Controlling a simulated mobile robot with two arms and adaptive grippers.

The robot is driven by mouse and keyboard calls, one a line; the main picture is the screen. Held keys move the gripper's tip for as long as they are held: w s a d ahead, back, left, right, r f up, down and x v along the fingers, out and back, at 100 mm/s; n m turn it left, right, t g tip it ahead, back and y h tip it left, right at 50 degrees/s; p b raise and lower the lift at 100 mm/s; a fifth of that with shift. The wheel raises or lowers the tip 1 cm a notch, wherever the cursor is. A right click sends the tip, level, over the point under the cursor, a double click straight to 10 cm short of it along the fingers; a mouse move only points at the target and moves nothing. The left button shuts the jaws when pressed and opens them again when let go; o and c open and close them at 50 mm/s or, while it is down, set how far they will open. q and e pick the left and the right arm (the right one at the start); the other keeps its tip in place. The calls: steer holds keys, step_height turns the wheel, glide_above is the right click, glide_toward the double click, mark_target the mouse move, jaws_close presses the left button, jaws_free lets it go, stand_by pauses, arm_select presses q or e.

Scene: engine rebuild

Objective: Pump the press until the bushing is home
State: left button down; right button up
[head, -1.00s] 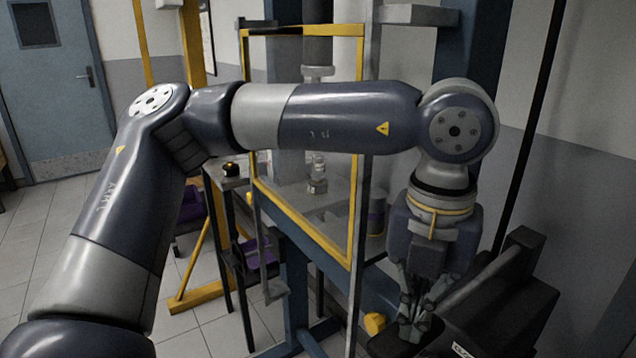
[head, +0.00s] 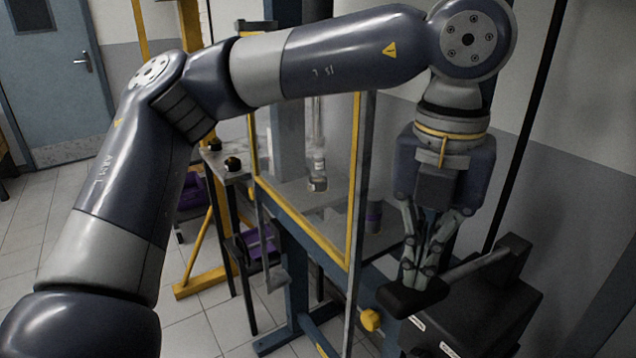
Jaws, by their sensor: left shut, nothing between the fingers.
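The press has a blue frame (head: 300,220) and a yellow-edged clear guard (head: 352,180). Behind the guard, the ram (head: 316,125) reaches down to the small metal stack with the bushing (head: 317,172); they appear to meet, but the bushing's seating is too small to tell. The black pump unit (head: 475,315) stands at lower right. Its grey lever (head: 476,264) ends in a black grip (head: 412,298). My left gripper (head: 412,280) points down, fingers shut with nothing between them, tips at the black grip. My right gripper is out of view.
A side table (head: 222,160) with small dark and yellow parts stands left of the press. Purple bins (head: 258,245) sit lower down. A yellow knob (head: 370,319) is beside the pump. My left arm crosses in front of the press top. Tiled floor at left is open.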

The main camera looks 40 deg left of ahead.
arm_select(q)
steer(key=shift+f, duration=0.1)
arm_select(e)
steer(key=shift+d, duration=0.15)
arm_select(q)
step_height(320, 180, down, 2)
steer(key=shift+f+b, duration=0.2)
steer(key=shift+b, duration=1)
steer(key=shift+r, duration=0.2)
steer(key=shift+f, duration=0.4)
arm_select(e)
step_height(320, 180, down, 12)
steer(key=b, duration=1)
arm_select(q)
step_height(320, 180, down, 14)
steer(key=r+b, duration=0.1)
steer(key=b, duration=0.1)
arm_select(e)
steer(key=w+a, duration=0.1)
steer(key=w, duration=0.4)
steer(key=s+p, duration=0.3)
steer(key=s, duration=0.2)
arm_select(q)
step_height(320, 180, up, 16)
steer(key=p, duration=0.8)
steer(key=shift+r, duration=0.1)
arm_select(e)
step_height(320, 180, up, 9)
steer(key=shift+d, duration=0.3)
